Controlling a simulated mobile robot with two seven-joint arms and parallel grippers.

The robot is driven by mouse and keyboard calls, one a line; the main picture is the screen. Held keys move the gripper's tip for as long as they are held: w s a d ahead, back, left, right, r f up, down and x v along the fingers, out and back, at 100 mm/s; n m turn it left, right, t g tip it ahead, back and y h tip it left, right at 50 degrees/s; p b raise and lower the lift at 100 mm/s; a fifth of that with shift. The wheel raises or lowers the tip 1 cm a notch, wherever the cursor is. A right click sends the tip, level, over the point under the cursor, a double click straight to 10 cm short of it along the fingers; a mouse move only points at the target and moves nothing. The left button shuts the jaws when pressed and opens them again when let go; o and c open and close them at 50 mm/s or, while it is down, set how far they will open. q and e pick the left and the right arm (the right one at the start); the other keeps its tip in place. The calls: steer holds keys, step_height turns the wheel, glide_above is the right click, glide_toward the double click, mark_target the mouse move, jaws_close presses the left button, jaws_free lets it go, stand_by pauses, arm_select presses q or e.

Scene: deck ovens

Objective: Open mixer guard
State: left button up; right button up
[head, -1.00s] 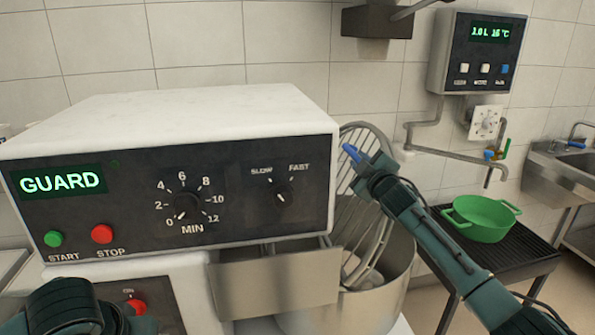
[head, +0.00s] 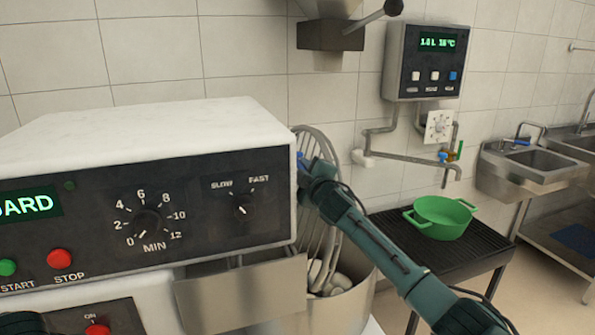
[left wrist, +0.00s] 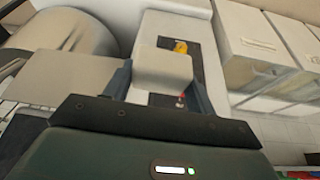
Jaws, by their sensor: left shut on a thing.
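The mixer (head: 150,130) fills the left of the head view, its cut-off display ending in "ARD". The wire guard (head: 331,240) stands steeply tilted above the steel bowl (head: 350,292), beside the mixer head, which hides part of it. My right gripper (head: 303,163) is at the guard's upper wires. Its fingers overlap them, so contact and jaw opening are unclear. In the left wrist view my left gripper (left wrist: 160,90) has its fingers on either side of a pale, blocky thing (left wrist: 163,68) and is shut on it. What it is cannot be told.
A green pot (head: 440,216) stands on a dark slatted table (head: 462,258) to the right. A water meter panel (head: 428,60) and pipes are on the tiled wall behind. A steel sink (head: 535,163) is at the far right.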

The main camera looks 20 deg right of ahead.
steer(key=o, duration=0.3)
arm_select(q)
steer(key=shift+f+b, duration=0.55)
steer(key=shift+f, duration=0.05)
arm_select(e)
steer(key=s, duration=1.2)
steer(key=shift+d, duration=0.45)
steer(key=shift+s, duration=0.1)
arm_select(q)
steer(key=shift+r+p, duration=1)
steer(key=shift+r, duration=0.05)
arm_select(e)
steer(key=s+d, duration=0.1)
steer(key=s, duration=1.2)
steer(key=shift+s, duration=0.3)
